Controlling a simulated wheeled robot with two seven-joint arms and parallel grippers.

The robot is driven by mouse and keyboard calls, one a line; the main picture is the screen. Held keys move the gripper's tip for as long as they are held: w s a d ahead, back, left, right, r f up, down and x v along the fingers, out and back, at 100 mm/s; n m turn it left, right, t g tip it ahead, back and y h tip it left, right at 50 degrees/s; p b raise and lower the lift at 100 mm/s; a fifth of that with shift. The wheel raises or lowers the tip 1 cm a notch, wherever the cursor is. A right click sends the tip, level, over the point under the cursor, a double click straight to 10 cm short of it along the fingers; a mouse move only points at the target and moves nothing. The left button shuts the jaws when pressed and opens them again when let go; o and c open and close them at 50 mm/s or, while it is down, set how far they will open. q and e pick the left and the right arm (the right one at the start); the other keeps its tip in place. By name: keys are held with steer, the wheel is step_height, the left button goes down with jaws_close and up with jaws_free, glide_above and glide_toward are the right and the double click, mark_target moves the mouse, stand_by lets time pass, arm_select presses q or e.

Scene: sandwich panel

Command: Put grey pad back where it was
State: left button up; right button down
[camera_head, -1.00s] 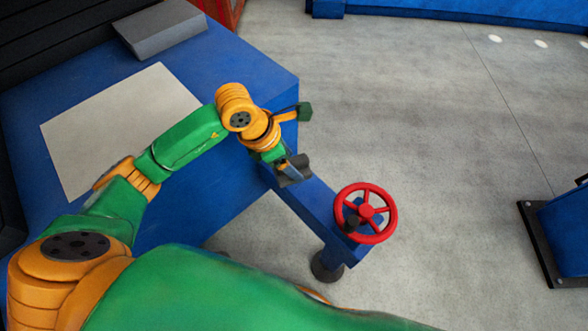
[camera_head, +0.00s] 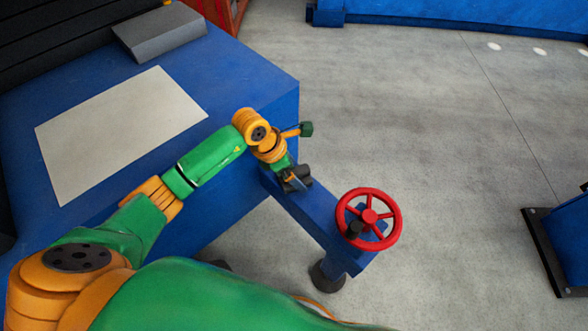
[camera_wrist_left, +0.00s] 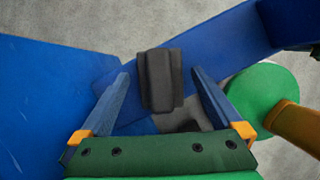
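The grey pad (camera_wrist_left: 160,80) is a dark grey ridged block on the blue beam (camera_wrist_left: 225,45) that sticks out from the blue table. In the head view the pad (camera_head: 302,172) is small and partly hidden by my left gripper (camera_head: 294,178). In the left wrist view my left gripper (camera_wrist_left: 160,90) is open. Its two blue fingers stand on either side of the pad, with a gap visible on each side. A lighter grey patch shows below the pad between the fingers; I cannot tell what it is. My right gripper is not in view.
A red handwheel (camera_head: 370,219) stands at the beam's outer end. The blue table (camera_head: 235,85) carries a pale flat sheet (camera_head: 120,130) and a grey wedge-shaped box (camera_head: 160,32). The grey floor (camera_head: 420,110) to the right is open.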

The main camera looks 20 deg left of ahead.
arm_select(q)
steer(key=shift+r, duration=0.3)
steer(key=p+v, duration=0.2)
steer(key=v, duration=0.9)
steer(key=shift+s+r+p, duration=0.2)
steer(key=shift+r+p, duration=0.1)
steer(key=shift+p, duration=0.05)
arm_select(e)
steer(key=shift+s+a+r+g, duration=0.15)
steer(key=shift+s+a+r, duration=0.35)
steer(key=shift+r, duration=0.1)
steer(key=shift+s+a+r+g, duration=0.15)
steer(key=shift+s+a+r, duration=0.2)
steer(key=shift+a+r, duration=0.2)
arm_select(q)
steer(key=shift+a, duration=0.1)
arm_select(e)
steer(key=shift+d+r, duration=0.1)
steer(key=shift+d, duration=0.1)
arm_select(q)
steer(key=shift+s+f, duration=0.1)
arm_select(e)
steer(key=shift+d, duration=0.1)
